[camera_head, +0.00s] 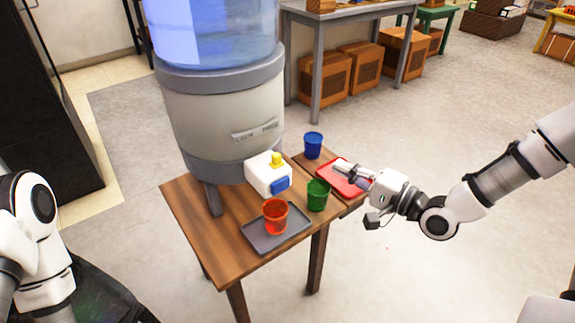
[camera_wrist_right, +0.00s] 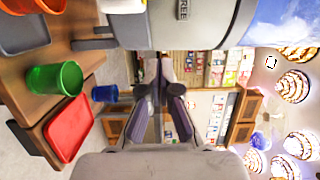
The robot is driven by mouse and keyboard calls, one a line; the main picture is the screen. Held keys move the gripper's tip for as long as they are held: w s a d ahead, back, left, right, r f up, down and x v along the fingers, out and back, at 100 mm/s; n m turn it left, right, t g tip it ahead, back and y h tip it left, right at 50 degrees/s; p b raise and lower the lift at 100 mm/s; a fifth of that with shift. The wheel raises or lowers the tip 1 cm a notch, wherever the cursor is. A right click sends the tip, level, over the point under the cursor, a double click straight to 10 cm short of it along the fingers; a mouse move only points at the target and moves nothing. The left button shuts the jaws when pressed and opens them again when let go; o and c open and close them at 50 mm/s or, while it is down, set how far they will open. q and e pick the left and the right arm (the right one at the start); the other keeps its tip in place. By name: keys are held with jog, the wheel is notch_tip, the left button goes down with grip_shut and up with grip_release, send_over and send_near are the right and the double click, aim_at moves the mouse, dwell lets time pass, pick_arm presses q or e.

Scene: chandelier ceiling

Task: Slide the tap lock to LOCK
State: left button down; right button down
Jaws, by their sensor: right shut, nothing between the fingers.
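The water dispenser (camera_head: 222,112) stands on a wooden table (camera_head: 185,196). Its lock plate (camera_head: 255,131) is on the front of the body; the lettering and slider position are too small to read there. In the right wrist view, part of the plate reads FREE (camera_wrist_right: 184,9). Below it is a white tap (camera_head: 265,177) with a yellow knob (camera_head: 276,158) and a blue front piece (camera_head: 281,185). My right gripper (camera_head: 339,168) is shut and empty, right of the tap and over the red tray, apart from the dispenser. My left gripper is out of view; only its arm shows.
A red cup (camera_head: 275,216) stands on a grey tray (camera_head: 254,241). A green cup (camera_head: 317,195) and blue cup (camera_head: 313,145) stand near the red tray (camera_head: 351,187). A grey table (camera_head: 340,17) with boxes is behind. Floor on the right is open.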

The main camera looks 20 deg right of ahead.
aim_at(276, 160)
jog(key=w+a+b, duration=0.3)
jog(key=w+a, duration=0.4)
jog(key=a, duration=0.2)
jog(key=shift+w+f, duration=0.15)
jog(key=shift+f, duration=0.05)
jog(key=shift+a, duration=0.15)
